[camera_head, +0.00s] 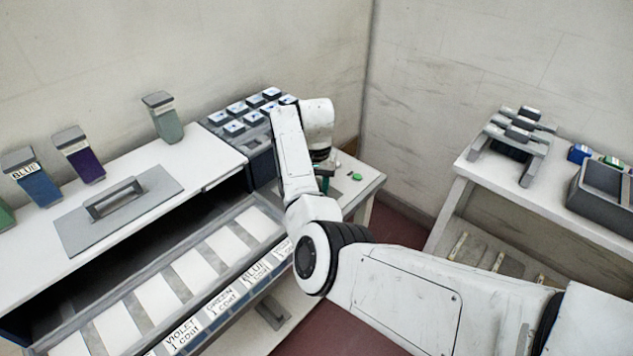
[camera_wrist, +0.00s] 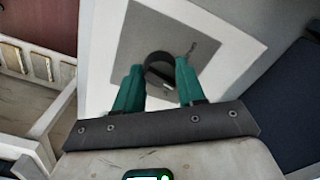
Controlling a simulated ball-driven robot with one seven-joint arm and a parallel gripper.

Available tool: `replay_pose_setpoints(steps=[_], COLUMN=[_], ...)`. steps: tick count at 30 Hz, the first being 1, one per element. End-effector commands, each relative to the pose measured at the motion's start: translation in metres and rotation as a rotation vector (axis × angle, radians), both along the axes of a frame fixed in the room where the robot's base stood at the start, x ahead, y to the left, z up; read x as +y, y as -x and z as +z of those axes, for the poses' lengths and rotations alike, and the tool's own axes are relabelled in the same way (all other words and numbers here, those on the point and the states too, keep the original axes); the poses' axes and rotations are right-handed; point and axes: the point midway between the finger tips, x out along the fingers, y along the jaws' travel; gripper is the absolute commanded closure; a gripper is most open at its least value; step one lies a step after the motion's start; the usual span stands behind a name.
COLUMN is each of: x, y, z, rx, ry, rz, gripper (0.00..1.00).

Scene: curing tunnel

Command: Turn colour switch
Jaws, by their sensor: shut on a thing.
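The colour switch shows in the wrist view as a dark round knob (camera_wrist: 158,66) on a grey square plate (camera_wrist: 140,32) set on a white surface. My gripper (camera_wrist: 160,74) has teal fingers, one on each side of the knob, and is shut on it. Which setting the knob stands at cannot be read. In the head view my white arm reaches over the small white table's end, and only a teal bit of my gripper (camera_head: 322,183) shows below the wrist. The knob is hidden there behind my arm.
A dark box with several pale-topped blocks (camera_head: 234,128) stands behind my arm. Left is a white unit with a grey handle (camera_head: 115,197), coloured holders (camera_head: 80,158) and an open labelled drawer (camera_head: 185,275). A table with a grey rack (camera_head: 530,165) and dark tray (camera_head: 600,205) is right.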

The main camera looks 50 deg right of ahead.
Motion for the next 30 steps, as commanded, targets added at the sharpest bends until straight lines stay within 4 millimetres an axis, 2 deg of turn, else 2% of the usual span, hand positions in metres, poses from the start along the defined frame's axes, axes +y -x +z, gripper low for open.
replay_pose_setpoints(steps=[15, 24, 30], x=[0.0000, 0.0000, -0.0001], y=[-0.0007, -0.0009, -0.0009], z=[0.0012, 0.0009, 0.0009], rx=[-0.002, -0.002, -0.002], ry=[0.002, 0.001, 0.001], rz=[-0.459, -0.625, -0.675], gripper=[0.91, 0.91, 0.91])
